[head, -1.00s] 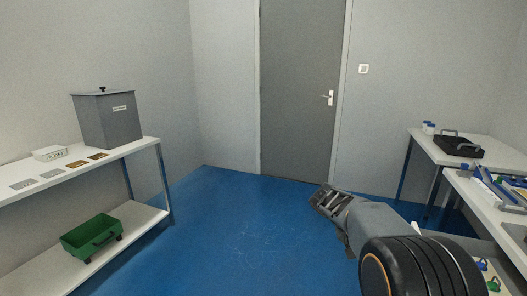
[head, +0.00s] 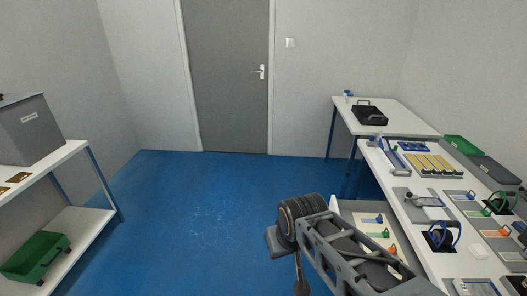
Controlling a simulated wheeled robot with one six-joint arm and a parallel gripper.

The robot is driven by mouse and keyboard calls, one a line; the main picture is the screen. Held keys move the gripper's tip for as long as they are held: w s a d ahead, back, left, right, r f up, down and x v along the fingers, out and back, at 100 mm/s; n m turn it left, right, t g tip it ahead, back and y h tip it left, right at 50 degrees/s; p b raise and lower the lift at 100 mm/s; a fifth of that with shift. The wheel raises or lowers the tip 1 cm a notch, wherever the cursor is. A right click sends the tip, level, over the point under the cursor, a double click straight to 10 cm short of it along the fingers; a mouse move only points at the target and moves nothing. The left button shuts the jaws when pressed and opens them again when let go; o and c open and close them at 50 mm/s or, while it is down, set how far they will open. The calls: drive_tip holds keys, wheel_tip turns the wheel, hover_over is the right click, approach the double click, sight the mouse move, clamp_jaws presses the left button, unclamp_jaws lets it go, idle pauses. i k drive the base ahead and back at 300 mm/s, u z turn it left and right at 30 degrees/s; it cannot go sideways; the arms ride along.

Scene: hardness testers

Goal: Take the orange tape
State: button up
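I cannot pick out the orange tape for certain. A small orange item (head: 393,249) lies in the open drawer (head: 345,207) under the right bench, too small to name. Another orange patch (head: 505,229) shows on the bench top near the right edge. A blue ring-shaped item on a dark stand (head: 440,237) and a green ring-shaped item (head: 498,203) are on the same bench. My arm crosses the bottom centre and right and hides part of the drawer. My gripper itself is not in view.
The right bench (head: 404,210) is crowded with plates, trays and tools. A black case (head: 370,115) stands on the table behind it. A shelf unit (head: 62,152) at left holds a grey bin (head: 28,132) and a green crate (head: 37,258). The blue floor (head: 190,215) between is clear.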

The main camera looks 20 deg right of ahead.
sight(393, 251)
drive_tip(key=z, duration=1.1)
drive_tip(key=k, duration=0.3)
drive_tip(key=z, duration=0.45)
drive_tip(key=i, duration=0.75)
drive_tip(key=z, duration=0.15)
